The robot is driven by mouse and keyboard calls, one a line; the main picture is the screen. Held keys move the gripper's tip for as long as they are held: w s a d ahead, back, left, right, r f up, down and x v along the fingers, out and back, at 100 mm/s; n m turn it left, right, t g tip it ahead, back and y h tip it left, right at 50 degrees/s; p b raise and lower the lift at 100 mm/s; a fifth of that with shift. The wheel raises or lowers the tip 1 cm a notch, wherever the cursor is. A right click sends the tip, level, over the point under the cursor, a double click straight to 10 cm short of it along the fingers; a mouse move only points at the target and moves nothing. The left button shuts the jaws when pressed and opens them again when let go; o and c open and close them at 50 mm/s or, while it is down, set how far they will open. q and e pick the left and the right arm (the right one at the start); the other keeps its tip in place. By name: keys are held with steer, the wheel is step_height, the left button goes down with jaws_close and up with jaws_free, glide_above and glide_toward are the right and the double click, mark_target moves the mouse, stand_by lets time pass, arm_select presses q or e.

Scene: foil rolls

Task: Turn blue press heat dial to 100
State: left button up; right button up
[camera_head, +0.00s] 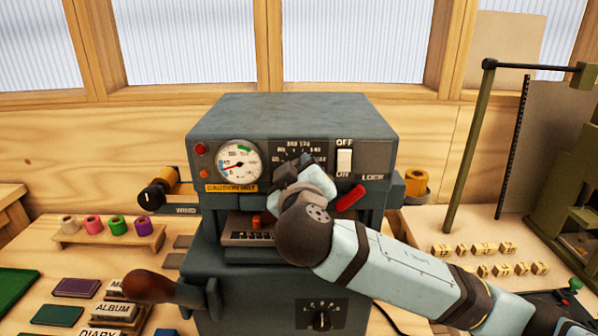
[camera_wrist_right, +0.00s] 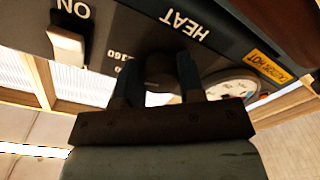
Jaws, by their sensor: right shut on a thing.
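The blue press (camera_head: 290,112) stands in the middle of the bench in the head view. Its heat dial scale (camera_head: 292,150) is on the upper front panel, partly covered by my right gripper (camera_head: 300,180). In the right wrist view the dark round dial knob (camera_wrist_right: 162,66) sits under the upside-down HEAT label, between the two fingers of my right gripper, which is shut on it. The knob's pointer is hidden, so its setting cannot be read. My left gripper is not in view.
A round gauge (camera_head: 239,160) is left of the dial, and a white OFF/ON switch (camera_head: 344,160) is right of it. A red lever (camera_head: 350,197) is close to my right wrist. A wooden-handled lever (camera_head: 148,287) sticks out at the lower left. Small stamps (camera_head: 478,250) lie at right.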

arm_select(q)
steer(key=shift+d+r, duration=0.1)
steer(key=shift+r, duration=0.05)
